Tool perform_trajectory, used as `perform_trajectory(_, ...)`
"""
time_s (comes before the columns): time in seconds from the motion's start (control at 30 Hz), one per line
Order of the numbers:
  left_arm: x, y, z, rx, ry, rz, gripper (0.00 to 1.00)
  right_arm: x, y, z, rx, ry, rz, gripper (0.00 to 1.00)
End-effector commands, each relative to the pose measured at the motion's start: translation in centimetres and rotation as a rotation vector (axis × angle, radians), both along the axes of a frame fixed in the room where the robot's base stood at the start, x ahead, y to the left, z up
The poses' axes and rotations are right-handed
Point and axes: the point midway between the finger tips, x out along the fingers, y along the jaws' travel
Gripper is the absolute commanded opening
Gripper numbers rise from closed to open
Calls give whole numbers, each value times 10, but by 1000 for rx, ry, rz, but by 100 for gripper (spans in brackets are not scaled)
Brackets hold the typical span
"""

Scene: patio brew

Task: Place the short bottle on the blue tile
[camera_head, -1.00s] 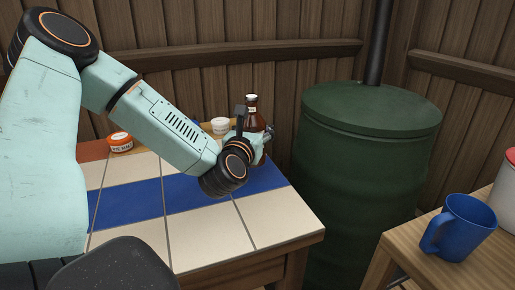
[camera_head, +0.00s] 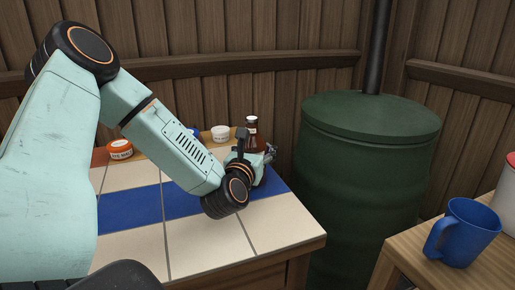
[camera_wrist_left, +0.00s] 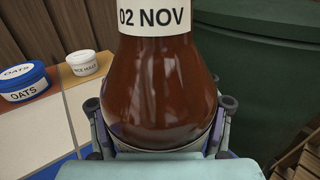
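A brown bottle (camera_head: 251,133) with a white label stands upright at the right end of the tiled table. It also shows close up in the left wrist view (camera_wrist_left: 160,90), with a label reading "02 NOV". My left gripper (camera_head: 266,154) has its fingers on both sides of the bottle, closed around its wide body. The blue tile (camera_head: 135,208) is a band across the table, between pale tiles. The gripper and wrist hide the bottle's base and part of the blue band's right end, so I cannot tell whether the base touches it. My right gripper is out of view.
A green barrel (camera_head: 365,170) stands close right of the table. A blue mug (camera_head: 465,232) is on a wooden table at right.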

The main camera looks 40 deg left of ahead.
Motion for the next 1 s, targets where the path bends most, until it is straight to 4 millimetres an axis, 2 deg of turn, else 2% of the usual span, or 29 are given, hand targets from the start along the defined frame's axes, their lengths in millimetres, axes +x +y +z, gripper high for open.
perform_trajectory(0.03,0,0,0,0,0,0,64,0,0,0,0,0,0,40)
perform_trajectory(0.27,0,0,0,0,-1,0,83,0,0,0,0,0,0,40)
perform_trajectory(0.7,0,0,5,1,0,0,83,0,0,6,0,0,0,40)
perform_trajectory(1.0,-54,-25,5,-8,2,1,83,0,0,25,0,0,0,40)
